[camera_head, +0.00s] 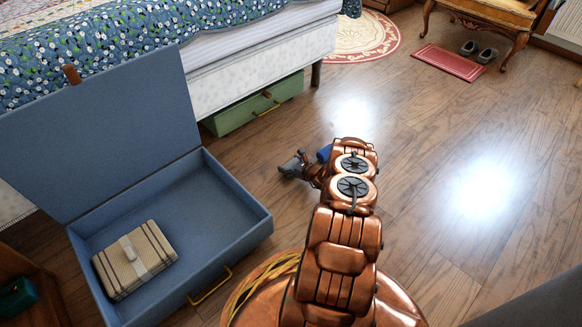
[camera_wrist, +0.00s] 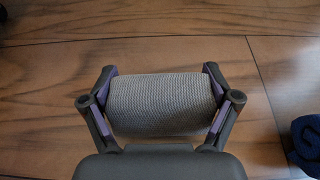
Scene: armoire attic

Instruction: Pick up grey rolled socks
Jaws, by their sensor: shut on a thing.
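The grey rolled socks (camera_wrist: 161,103) fill the space between the two fingers of my gripper (camera_wrist: 161,100) in the wrist view. They are a ribbed grey roll, lying crosswise, with a finger pressed against each end. In the head view my gripper (camera_head: 292,166) is low over the wooden floor, left of my copper arm. The socks are hard to make out there. Whether the socks touch the floor, I cannot tell.
A dark blue rolled item (camera_wrist: 307,140) lies right of my gripper, also blue in the head view (camera_head: 324,153). An open blue case (camera_head: 233,190) holding a beige bundle (camera_head: 133,262) stands left. A green drawer box (camera_head: 257,105) is under the bed.

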